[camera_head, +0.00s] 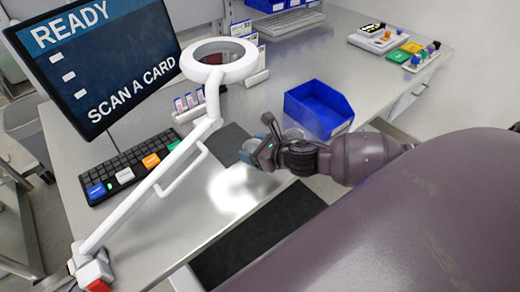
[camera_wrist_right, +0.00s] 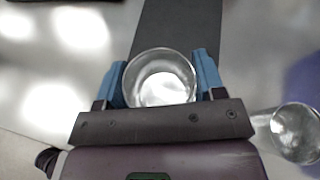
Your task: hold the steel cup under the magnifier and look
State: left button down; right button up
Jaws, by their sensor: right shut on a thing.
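My right gripper (camera_head: 259,146) reaches in from the right, low over the front of the steel bench. In the right wrist view its blue fingers (camera_wrist_right: 162,84) are shut on the sides of a round, shiny steel cup (camera_wrist_right: 160,77), whose open mouth faces that camera. In the head view the gripper largely hides this cup. The magnifier (camera_head: 219,62) is a white ring lens on a jointed white arm, left of and beyond the gripper; the cup is not under its ring. My left gripper is not in view.
A second shiny round vessel (camera_wrist_right: 297,131) stands right of the gripper. A blue bin (camera_head: 318,108) is close behind it. A dark mat (camera_head: 229,143) lies to its left. A keyboard (camera_head: 130,168) and a screen (camera_head: 95,60) stand at left. The magnifier's arm (camera_head: 150,187) crosses the bench's left side.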

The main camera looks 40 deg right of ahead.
jog(key=shift+w+a+p, duration=0.1)
jog(key=shift+w+a, duration=0.05)
jog(key=shift+w, duration=1.85)
jog(key=shift+w+a+p, duration=0.1)
jog(key=shift+w+a, duration=0.1)
jog(key=shift+w, duration=1.85)
jog(key=shift+w+a+p, duration=0.1)
jog(key=shift+w+a, duration=0.05)
jog(key=shift+w, duration=1.85)
